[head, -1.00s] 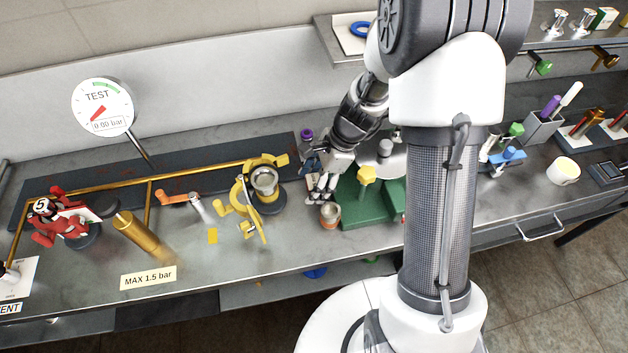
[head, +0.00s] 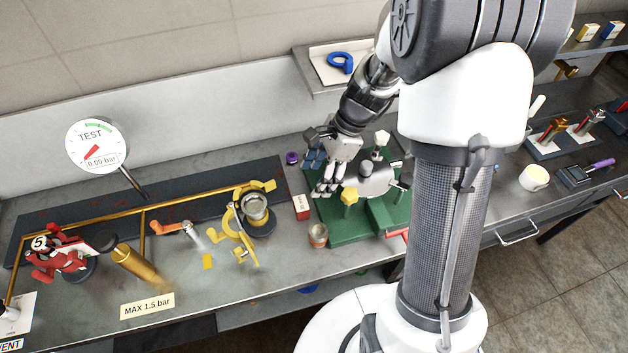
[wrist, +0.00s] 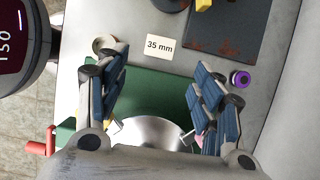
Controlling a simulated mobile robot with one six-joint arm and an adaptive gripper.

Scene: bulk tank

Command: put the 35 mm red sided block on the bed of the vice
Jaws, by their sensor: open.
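The block (head: 302,207) has a red side and a pale top. It stands on the bench just left of a green fixture. In the wrist view its white top reads "35 mm" (wrist: 163,48), beyond my fingers. My gripper (head: 326,187) is open and empty, above the left part of the green fixture; its fingers (wrist: 153,92) are wide apart in the wrist view. The green fixture (head: 345,236) carries a grey disc and a yellow knob, and a red handle (head: 397,235) at its front right. I cannot tell whether it is the vice; my arm hides part of it.
A small copper-coloured cup (head: 318,235) stands at the fixture's front left corner. A purple-topped item (head: 292,158) is behind the block. Yellow pipework (head: 238,225) and a gauge (head: 97,145) stand to the left. A shelf with a blue ring (head: 341,62) is behind.

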